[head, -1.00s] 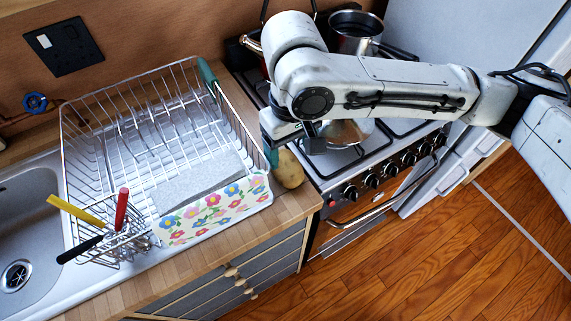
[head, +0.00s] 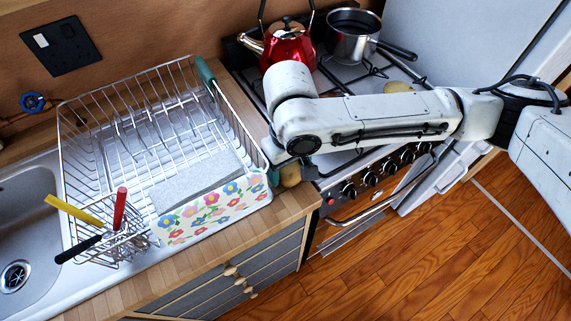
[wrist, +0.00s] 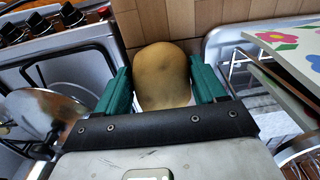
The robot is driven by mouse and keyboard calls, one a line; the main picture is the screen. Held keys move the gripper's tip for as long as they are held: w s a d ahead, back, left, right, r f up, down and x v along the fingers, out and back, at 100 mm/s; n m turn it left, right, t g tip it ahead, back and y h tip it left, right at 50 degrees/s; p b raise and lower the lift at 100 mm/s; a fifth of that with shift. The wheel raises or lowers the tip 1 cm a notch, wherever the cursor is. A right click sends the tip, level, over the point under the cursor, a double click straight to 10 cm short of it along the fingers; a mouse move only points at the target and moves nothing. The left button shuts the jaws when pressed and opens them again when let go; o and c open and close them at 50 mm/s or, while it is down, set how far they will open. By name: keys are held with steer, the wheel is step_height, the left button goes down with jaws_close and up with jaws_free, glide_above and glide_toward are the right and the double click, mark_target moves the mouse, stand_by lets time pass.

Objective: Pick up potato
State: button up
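The brown potato (head: 291,175) is on the narrow strip of wooden counter between the dish rack and the stove. The arm covers much of it in the head view. In the wrist view the potato (wrist: 161,72) sits between the two green fingers of my gripper (wrist: 161,84), one on each side. The fingers are spread about as wide as the potato, very close to its sides. I cannot tell whether they touch it. In the head view only a bit of green finger shows beside the rack.
The wire dish rack (head: 150,115) with a flowered board (head: 210,210) stands close at left. The stove at right holds a red kettle (head: 287,45), a steel pot (head: 352,40) and a tan rounded thing (head: 397,86). Stove knobs line its front edge.

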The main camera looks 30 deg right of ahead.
steer(key=c, duration=0.7)
steer(key=shift+o, duration=0.2)
steer(key=shift+r, duration=0.2)
